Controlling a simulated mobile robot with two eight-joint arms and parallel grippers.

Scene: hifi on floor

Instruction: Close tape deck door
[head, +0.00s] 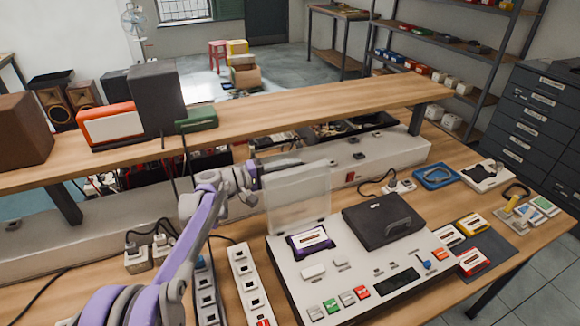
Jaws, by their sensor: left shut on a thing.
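The tape deck (345,300) lies on the workbench at the lower middle, with coloured buttons along its front. Its clear tape deck door (298,203) stands open, nearly upright, at the back left of the deck. A purple-framed cassette (310,242) sits in the bay in front of the door. My left gripper (268,170) is at the door's upper left edge, shut on it; the fingertips are small and partly hidden by the door. My right gripper is not in view.
A black lid with a handle (378,222) sits right of the door. Several cassettes, including a red one (473,262), lie at the deck's right. A power strip (248,285) lies to its left. A raised wooden shelf (300,103) runs behind.

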